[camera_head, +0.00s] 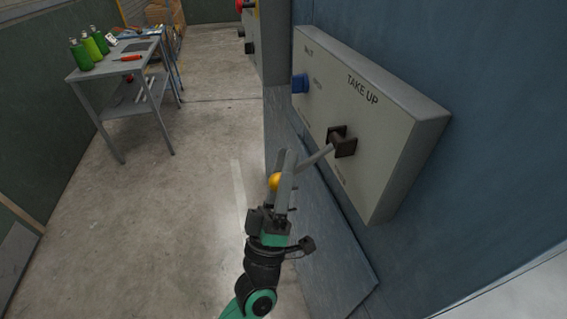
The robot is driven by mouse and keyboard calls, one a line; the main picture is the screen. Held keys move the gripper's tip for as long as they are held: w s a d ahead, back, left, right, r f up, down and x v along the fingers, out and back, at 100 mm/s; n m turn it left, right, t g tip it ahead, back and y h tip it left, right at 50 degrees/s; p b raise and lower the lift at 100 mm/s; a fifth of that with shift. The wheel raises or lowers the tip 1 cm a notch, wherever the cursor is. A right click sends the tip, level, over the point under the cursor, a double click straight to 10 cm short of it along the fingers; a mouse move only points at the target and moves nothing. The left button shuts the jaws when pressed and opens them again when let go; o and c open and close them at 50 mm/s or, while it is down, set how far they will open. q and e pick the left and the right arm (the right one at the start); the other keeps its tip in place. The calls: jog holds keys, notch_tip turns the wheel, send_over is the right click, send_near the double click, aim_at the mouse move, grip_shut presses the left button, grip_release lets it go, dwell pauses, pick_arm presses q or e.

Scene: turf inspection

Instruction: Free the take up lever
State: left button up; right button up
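The take up lever (317,159) is a grey shaft on a dark square mount (341,141), on the pale box marked TAKE UP. It slants down and left to an orange ball knob (275,182). My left gripper (291,163) reaches up from below, and its grey fingers cross the lever just right of the knob. The fingers hide part of the shaft beside the knob. I cannot tell whether they touch or grip the lever. My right gripper is out of view.
A blue knob (300,84) sits on the same pale box (388,117), left of the lever. The box is on a blue wall (490,60). A grey table (118,63) with green bottles (81,55) stands at upper left. The concrete floor (165,205) between is clear.

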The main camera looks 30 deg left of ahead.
pick_arm(q)
jog(key=o, duration=0.3)
jog(key=shift+o, duration=0.2)
jog(key=b+v, duration=0.1)
jog(key=v, duration=1)
jog(key=shift+s+f, duration=0.2)
